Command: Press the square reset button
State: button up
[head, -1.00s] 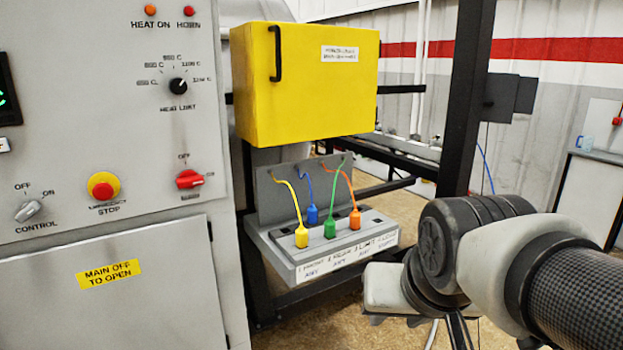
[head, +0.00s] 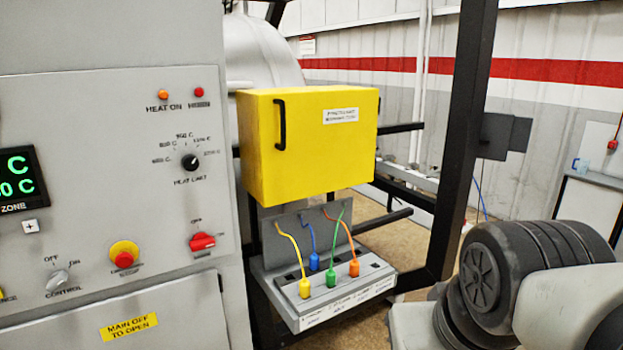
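The grey control panel (head: 110,180) fills the left of the head view. No button marked reset can be read in this view. My arm shows at the lower right, clear of the panel. My gripper is out of view, so its fingers cannot be seen.
The panel also carries a red and yellow emergency stop (head: 124,254), a red rotary switch (head: 202,241) and a black heat knob (head: 190,162). A yellow box (head: 310,145) hangs right of it, above a grey connector tray (head: 290,314). A black post (head: 462,130) stands near my arm.

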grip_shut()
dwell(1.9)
